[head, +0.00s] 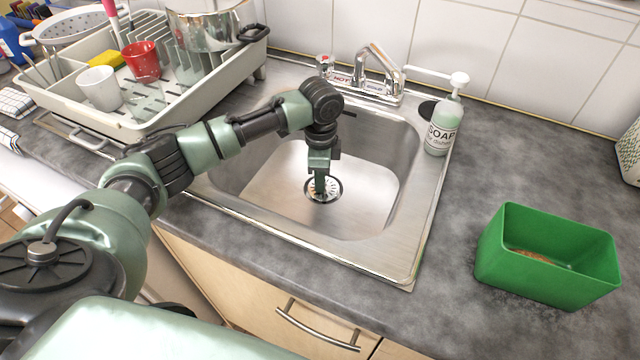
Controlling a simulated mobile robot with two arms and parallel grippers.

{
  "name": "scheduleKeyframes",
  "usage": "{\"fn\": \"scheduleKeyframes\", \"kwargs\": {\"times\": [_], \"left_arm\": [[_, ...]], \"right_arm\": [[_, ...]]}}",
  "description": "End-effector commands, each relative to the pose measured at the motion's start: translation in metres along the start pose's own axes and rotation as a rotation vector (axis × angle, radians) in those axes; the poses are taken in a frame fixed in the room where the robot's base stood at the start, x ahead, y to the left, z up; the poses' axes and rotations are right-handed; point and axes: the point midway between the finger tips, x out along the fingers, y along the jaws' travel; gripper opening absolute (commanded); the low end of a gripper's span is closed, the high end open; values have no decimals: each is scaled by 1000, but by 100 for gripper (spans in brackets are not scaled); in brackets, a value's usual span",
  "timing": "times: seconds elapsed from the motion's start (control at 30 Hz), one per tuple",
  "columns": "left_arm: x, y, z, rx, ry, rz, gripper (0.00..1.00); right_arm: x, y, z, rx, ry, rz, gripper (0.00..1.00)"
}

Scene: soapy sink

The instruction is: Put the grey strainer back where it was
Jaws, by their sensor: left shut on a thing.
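My left gripper (320,184) reaches down into the steel sink (368,205), directly over the drain. It is shut on the grey strainer (323,197), a round slotted metal piece at the drain in the sink floor. The gripper hides part of the strainer's middle. I cannot tell whether the strainer sits in the drain hole or just above it. My right gripper does not show.
A soap bottle (444,125) stands at the sink's back right corner, beside the faucet (378,75). A green bin (548,256) stands on the right counter. A dish rack (190,115) with cups and a pot fills the left. The sink looks otherwise empty.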

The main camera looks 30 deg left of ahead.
Motion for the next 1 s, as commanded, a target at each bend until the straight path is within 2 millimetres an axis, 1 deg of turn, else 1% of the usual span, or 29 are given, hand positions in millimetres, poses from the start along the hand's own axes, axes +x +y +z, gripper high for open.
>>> {"fn": "scheduleKeyframes", "kwargs": {"times": [0.03,0.13,0.5,0.53,0.57,0.6,0.9,1.0], "left_arm": [[9,0,0,0,0,2,0],[18,0,0,0,0,1,0],[21,0,0,1,1,0,0],[22,0,0,1,1,0,16],[22,0,0,1,1,-1,24],[22,0,0,1,1,-1,35],[21,0,0,0,1,-1,35],[16,0,0,0,1,-1,35]], "right_arm": [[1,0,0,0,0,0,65],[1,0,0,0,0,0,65],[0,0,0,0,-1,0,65],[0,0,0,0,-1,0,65],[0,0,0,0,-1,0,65],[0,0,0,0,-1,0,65],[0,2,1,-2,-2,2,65],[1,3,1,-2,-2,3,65]]}}
